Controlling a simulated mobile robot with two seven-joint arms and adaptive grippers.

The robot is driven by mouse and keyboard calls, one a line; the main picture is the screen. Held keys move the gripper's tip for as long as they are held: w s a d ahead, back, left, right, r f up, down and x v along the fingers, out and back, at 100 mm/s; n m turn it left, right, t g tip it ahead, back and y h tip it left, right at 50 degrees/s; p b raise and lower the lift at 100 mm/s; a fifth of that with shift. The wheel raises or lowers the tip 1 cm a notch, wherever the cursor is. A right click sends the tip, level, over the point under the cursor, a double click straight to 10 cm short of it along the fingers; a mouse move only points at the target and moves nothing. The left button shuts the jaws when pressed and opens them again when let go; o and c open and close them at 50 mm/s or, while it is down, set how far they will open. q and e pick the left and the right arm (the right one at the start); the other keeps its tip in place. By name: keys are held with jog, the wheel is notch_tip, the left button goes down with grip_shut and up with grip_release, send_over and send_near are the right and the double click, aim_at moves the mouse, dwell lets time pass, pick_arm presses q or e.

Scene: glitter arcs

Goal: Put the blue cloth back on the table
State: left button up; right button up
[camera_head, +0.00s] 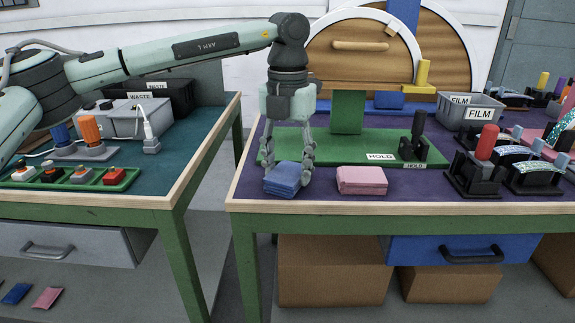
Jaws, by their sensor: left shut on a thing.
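The blue cloth (283,181) is a small folded stack at the front left of the purple-topped table (330,200). My left gripper (288,172) reaches down from above with its fingers around the cloth, shut on it. The cloth is at the table top; I cannot tell whether it rests fully on it. A pink folded cloth (362,180) lies just to the right, apart from the gripper. My right gripper is not in view.
A green board (300,140) with an upright green block (348,112) and a black holder (420,150) stands behind. A teal bench (170,175) stands left, across a gap.

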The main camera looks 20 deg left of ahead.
aim_at(288, 172)
pick_arm(q)
jog(key=o, duration=1)
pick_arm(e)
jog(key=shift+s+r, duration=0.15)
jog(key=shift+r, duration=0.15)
pick_arm(q)
jog(key=shift+r, duration=0.2)
notch_tip(288, 172, up, 12)
jog(key=shift+p, duration=0.35)
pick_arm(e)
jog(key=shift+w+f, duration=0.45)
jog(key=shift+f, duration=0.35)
pick_arm(q)
jog(key=shift+f, duration=0.1)
